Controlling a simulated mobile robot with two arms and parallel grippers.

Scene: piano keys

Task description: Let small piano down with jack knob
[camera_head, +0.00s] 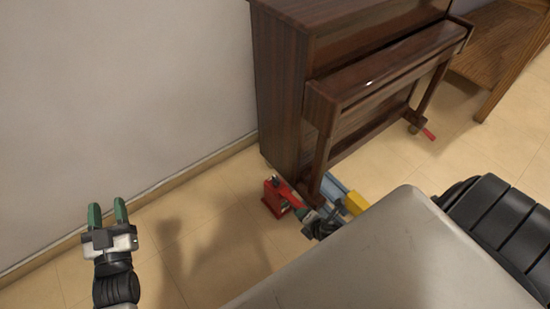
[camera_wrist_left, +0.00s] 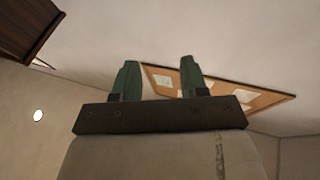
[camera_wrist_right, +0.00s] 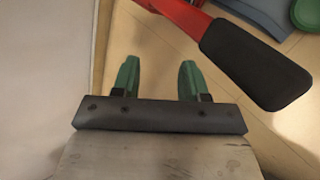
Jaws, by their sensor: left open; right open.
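The small piano (camera_head: 277,90), dark brown wood, stands upright near the wall. A red jack (camera_head: 276,198) is on the floor at its near front corner; its knob is too small to make out clearly. In the right wrist view a red lever with a black grip (camera_wrist_right: 255,65) crosses the upper right, beyond and beside the fingers. My right gripper (camera_wrist_right: 160,80) is open and empty, apart from the grip. In the head view it is largely hidden near the jack. My left gripper (camera_head: 107,210) is open and empty at the lower left, well away from the piano.
Blue (camera_head: 333,188) and yellow (camera_head: 356,203) parts lie by the piano's near leg. A red piece (camera_head: 428,134) shows at its far leg. A wooden table (camera_head: 497,60) stands at the right. The floor left of the jack is clear along the wall.

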